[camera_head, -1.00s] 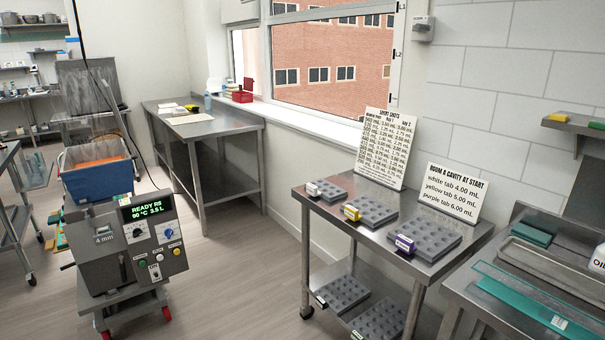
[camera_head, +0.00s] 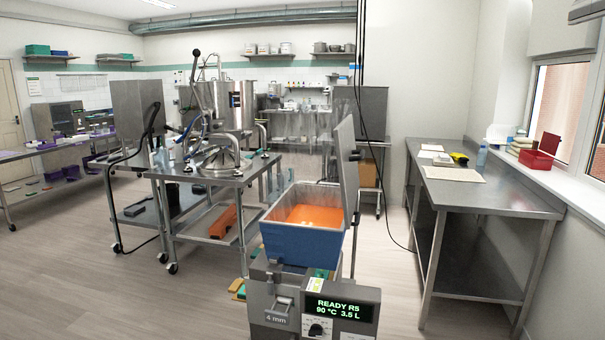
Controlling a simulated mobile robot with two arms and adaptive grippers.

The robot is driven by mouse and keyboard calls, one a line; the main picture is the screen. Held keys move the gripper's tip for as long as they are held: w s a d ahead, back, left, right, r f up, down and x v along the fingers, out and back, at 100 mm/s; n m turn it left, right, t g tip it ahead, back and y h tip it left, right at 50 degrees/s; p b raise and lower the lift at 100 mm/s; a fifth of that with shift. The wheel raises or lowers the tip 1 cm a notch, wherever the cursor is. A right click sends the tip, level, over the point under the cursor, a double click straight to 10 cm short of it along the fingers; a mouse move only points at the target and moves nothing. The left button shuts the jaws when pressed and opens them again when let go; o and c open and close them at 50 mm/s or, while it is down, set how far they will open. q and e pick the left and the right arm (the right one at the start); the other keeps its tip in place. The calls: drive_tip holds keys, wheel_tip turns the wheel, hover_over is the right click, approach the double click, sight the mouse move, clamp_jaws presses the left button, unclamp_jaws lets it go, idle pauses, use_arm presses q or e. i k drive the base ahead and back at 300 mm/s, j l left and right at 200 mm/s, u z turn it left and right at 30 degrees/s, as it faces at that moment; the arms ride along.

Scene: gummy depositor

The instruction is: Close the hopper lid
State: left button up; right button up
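The depositor's blue hopper (camera_head: 300,244) stands in the lower middle of the head view, with an orange mass inside. Its grey hopper lid (camera_head: 345,172) stands open, upright along the hopper's right side. Below the hopper is the grey machine body with a lit green display (camera_head: 338,308) reading "READY R5 90 °C 3.5 L". Neither of my grippers is in view.
A steel table (camera_head: 475,195) with small items stands on the right under the window. Steel carts (camera_head: 208,180) with a large kettle stand behind the hopper to the left. Floor is clear at left (camera_head: 90,270) and between the depositor and the right table.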

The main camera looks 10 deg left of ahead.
sight(349, 183)
drive_tip(key=i+l+u, duration=0.15)
drive_tip(key=i+l, duration=0.25)
drive_tip(key=i+l+u, duration=0.1)
drive_tip(key=i+l, duration=0.3)
drive_tip(key=l, duration=0.2)
